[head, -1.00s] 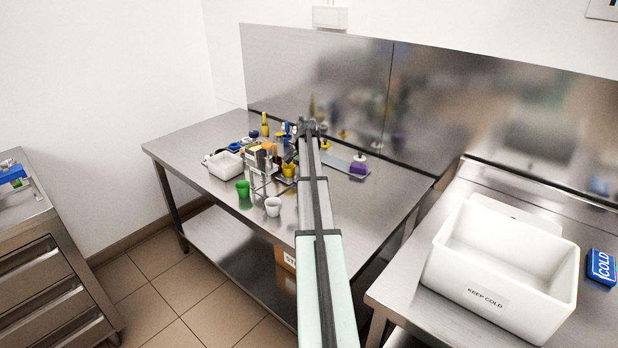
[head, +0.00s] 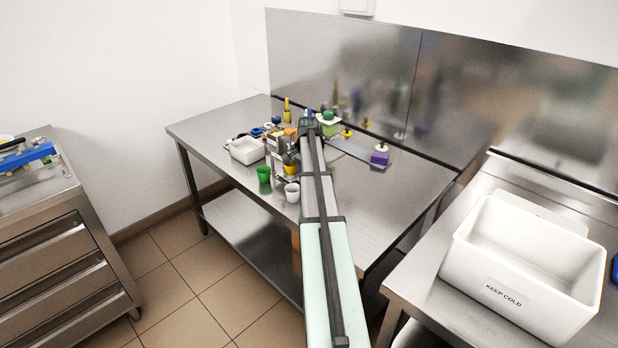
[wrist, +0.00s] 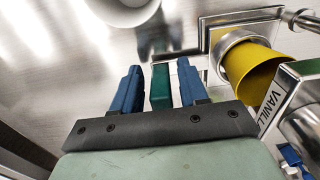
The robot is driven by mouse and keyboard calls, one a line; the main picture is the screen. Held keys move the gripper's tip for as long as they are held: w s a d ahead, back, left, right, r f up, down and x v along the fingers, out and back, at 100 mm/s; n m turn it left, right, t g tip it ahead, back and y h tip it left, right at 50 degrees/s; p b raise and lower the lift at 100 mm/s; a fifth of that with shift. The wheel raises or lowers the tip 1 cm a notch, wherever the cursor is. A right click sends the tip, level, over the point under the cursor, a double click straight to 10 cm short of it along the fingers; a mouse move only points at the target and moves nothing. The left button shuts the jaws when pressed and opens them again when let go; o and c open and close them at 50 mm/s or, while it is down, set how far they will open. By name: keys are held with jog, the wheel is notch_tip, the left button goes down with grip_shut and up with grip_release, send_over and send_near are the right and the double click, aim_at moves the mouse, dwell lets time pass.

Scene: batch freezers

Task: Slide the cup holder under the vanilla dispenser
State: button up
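In the wrist view, my gripper (wrist: 158,85) is open, with two blue fingers. A dark green upright tab (wrist: 160,88) stands between them, with a narrow gap visible on each side. To the right, a yellow cup (wrist: 252,72) sits in the metal ring of the cup holder (wrist: 236,36). The vanilla dispenser's label plate (wrist: 277,104), partly cut off, is beside the yellow cup at the right. The yellow cup also shows in the head view (head: 291,168). There my arm hides most of the area around my gripper (head: 309,118).
A green cup (head: 264,174) and a white cup (head: 292,192) stand near the table's front edge. A white tub (head: 247,150) is left of them. A purple block (head: 380,157) and a green-topped item (head: 328,127) are at the right and back. The table's right front is clear.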

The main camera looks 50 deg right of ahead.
jog(key=shift+d+r, duration=0.1)
notch_tip(320, 180, up, 14)
jog(key=shift+f, duration=0.2)
dwell(0.6)
dwell(0.5)
